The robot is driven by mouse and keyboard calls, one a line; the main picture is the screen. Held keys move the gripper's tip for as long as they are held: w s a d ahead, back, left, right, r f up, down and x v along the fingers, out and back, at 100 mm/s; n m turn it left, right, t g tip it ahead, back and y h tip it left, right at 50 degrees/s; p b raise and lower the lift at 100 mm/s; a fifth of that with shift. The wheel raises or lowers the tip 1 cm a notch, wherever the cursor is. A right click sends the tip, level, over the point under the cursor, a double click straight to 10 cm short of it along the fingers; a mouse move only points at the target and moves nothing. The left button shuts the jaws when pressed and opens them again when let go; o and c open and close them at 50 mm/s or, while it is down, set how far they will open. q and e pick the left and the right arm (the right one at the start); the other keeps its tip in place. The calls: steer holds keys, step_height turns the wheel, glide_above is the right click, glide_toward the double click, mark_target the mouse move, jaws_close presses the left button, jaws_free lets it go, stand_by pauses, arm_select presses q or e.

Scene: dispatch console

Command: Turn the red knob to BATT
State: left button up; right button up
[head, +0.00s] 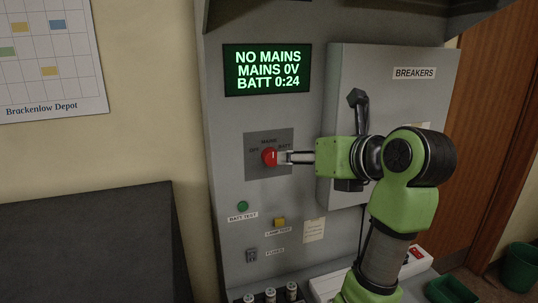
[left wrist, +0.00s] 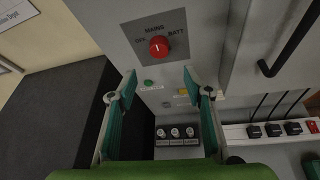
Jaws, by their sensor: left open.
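The red knob (head: 270,157) sits on a dark grey plate (head: 254,168) marked OFF, MAINS and BATT. It also shows in the left wrist view (left wrist: 159,47), where its white mark points up toward MAINS; BATT is to the upper right. My left gripper (head: 287,157) is in front of the panel, close to the knob in the head view. In the left wrist view its two fingers (left wrist: 159,78) are open, one to each side below the knob, with nothing between them. I cannot tell whether they touch the knob. My right gripper is not in view.
A green-lit display (head: 267,70) reads NO MAINS, MAINS 0V, BATT 0:24. The breakers box (head: 395,62) with a black handle (head: 357,100) stands out right of the knob. Below are a green button (head: 242,206), a yellow button (head: 279,222) and fuses (left wrist: 176,132).

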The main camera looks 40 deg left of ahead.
mark_target(274, 159)
arm_select(q)
steer(key=p+x, duration=0.5)
steer(key=x, duration=0.7)
steer(key=shift+s+a+p, duration=0.1)
steer(key=shift+p, duration=0.2)
steer(key=shift+a+f, duration=0.2)
steer(key=c, duration=1.1)
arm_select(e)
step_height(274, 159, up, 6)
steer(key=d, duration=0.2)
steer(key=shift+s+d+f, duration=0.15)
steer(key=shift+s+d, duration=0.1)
